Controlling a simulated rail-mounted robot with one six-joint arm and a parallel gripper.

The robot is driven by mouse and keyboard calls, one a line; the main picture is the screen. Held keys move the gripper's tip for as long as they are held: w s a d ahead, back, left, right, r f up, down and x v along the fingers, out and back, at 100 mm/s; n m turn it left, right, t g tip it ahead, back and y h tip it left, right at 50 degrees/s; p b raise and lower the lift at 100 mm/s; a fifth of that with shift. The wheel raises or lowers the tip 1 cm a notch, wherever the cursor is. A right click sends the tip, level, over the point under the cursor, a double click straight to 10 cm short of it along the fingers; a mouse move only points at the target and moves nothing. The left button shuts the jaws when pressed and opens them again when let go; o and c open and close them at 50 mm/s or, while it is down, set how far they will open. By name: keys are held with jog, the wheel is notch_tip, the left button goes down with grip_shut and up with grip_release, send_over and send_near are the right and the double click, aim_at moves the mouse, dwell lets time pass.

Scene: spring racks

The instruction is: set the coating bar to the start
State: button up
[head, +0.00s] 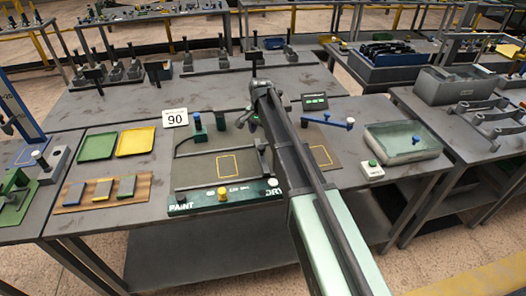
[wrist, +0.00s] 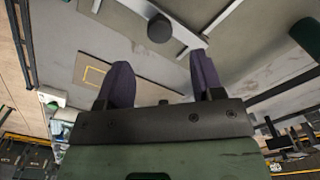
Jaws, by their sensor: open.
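The coating bar (wrist: 185,38) appears in the wrist view as a grey bar with a round dark knob (wrist: 160,28). The knob is ahead of and between the purple fingers of my gripper (wrist: 163,75). The fingers are apart, with nothing visibly held. In the head view, my arm covers part of the coating station, and the gripper's fingers and the bar are hard to make out there. The station has a grey plate with a yellow square outline (head: 228,165) and a dark front panel (head: 195,206) marked PAINT and DRY.
Green (head: 97,147) and yellow (head: 136,141) trays and a wooden board (head: 75,203) with coloured pieces lie left. A card reading 90 (head: 175,118) stands behind. At right are a blue lever (head: 335,122), a shallow glassy tray (head: 385,148) and a green-button box (head: 372,168).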

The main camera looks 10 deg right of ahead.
aim_at(261, 147)
notch_tip(261, 147, down, 8)
jog(key=b, duration=0.6)
jog(key=shift+r, duration=0.1)
grip_shut()
